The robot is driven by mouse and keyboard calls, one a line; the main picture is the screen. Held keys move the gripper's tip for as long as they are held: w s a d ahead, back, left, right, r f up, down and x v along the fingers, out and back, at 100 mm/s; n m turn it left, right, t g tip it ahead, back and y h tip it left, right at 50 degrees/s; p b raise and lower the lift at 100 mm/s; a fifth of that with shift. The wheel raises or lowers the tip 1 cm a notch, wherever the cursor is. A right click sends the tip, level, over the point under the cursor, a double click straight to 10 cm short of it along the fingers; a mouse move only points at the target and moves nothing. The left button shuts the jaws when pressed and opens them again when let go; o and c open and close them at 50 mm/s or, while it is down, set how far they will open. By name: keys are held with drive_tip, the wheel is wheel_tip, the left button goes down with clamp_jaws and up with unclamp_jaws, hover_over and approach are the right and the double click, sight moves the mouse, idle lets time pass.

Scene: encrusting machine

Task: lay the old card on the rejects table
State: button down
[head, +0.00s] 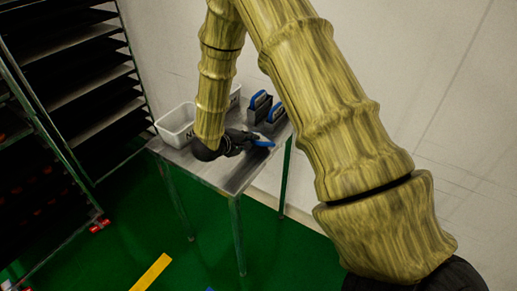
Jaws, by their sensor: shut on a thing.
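My gripper (248,141) is dark and reaches down low over a grey metal table (232,181) with green legs. It is shut on a small flat blue thing (264,144), which I take for the old card. The blue thing sticks out to the right of the fingertips, close above the tabletop near its right side. I cannot tell whether it touches the table. Its face is too small to read, and the fingers hide part of it.
A white bin (174,125) stands on the table's left side. Another pale bin is partly hidden behind my arm. Two dark blocks with blue handles (259,100) (276,112) stand at the back right. A dark shelf rack (85,95) is left. The table's front is bare.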

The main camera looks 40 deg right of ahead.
drive_tip(key=shift+f, duration=0.2)
drive_tip(key=c, duration=1.6)
unclamp_jaws()
drive_tip(key=shift+c, duration=0.2)
drive_tip(key=shift+p+v, duration=0.8)
drive_tip(key=shift+v, duration=0.1)
drive_tip(key=p+v, duration=0.2)
drive_tip(key=v, duration=0.1)
drive_tip(key=shift+s+a+r+p, duration=0.1)
drive_tip(key=shift+a+r+p, duration=0.1)
drive_tip(key=shift+r+p, duration=0.2)
drive_tip(key=shift+p+v, duration=0.8)
drive_tip(key=shift+v, duration=0.3)
drive_tip(key=shift+a+f, duration=0.15)
drive_tip(key=shift+a, duration=0.1)
